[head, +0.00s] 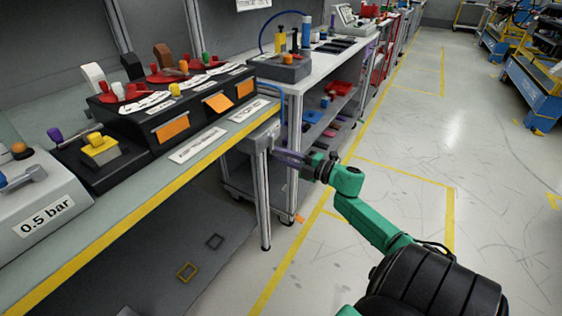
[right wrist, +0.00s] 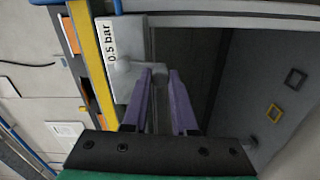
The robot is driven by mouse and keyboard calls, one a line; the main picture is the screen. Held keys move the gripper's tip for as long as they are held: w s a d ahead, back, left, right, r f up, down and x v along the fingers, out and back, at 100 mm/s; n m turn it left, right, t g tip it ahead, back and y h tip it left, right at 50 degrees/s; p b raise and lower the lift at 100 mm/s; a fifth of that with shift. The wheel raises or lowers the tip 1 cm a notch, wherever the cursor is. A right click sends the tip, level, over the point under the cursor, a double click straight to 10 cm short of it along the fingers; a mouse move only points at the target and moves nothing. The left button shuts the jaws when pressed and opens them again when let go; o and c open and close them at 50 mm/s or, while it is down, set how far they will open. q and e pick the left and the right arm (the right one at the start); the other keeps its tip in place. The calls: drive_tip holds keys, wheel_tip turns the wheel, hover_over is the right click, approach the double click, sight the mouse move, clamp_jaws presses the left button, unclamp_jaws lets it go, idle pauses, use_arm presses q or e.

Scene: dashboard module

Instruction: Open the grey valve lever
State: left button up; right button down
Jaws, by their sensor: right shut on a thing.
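A grey valve box (head: 258,137) is fixed at the far right end of the workbench. It shows in the right wrist view as a grey block (right wrist: 134,38) with a "0.5 bar" label. My right gripper (head: 280,156) reaches the front of this box in the head view. In the right wrist view, its purple fingers (right wrist: 167,75) are close together at the box's grey valve lever (right wrist: 122,66), shut on it. My left gripper is not in view.
Another grey box (head: 45,225) marked "0.5 bar" stands at the near left with a lever on top. A black panel with switches (head: 140,110) sits on the bench beside a yellow edge strip (head: 120,222). A shelf trolley (head: 335,90) stands behind.

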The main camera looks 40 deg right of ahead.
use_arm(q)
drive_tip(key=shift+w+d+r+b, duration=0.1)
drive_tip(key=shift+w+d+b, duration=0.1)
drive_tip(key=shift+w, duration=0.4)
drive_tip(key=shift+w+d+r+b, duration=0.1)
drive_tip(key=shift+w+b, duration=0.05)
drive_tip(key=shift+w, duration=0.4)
use_arm(e)
drive_tip(key=shift+d+f+n, duration=0.15)
drive_tip(key=shift+d+n, duration=0.15)
drive_tip(key=shift+n, duration=0.3)
drive_tip(key=c, duration=0.7)
unclamp_jaws()
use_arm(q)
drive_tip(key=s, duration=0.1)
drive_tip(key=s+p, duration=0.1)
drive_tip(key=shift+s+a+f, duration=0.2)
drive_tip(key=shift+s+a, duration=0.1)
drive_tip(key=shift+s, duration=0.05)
use_arm(e)
drive_tip(key=v, duration=1.4)
drive_tip(key=shift+s, duration=0.25)
drive_tip(key=shift+d, duration=0.1)
